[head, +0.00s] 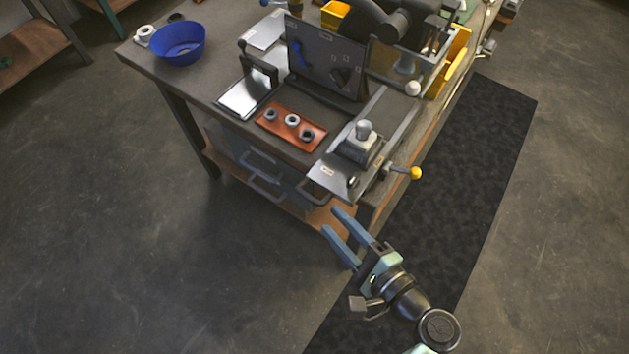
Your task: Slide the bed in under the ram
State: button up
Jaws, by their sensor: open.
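A grey metal bed (330,172) lies at the table's near right corner, at the near end of a rail that runs back toward the press. A grey block with a rounded top (361,143) stands on it. The dark press (395,30) is at the back right; its ram seems to be the grey part (405,64) above the rail, partly hidden, and the bed is out in front of it. My gripper (331,222) is open and empty, in front of the bed and apart from it, with its fingers pointing toward the table.
A yellow-knobbed handle (415,173) sticks out right of the bed. A red tray (268,118) with three rings, an upright dark panel (325,60) and a blue bowl (178,45) are on the table. Drawer handles (265,185) protrude below. The floor mat (470,150) is clear on the right.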

aim_at(305, 194)
jog(key=x, duration=1.1)
jog(key=shift+w+a+f, duration=0.1)
jog(key=shift+w+a, duration=0.05)
jog(key=shift+w, duration=0.05)
jog(key=shift+c, duration=0.2)
grip_shut()
jog(key=shift+f, duration=0.1)
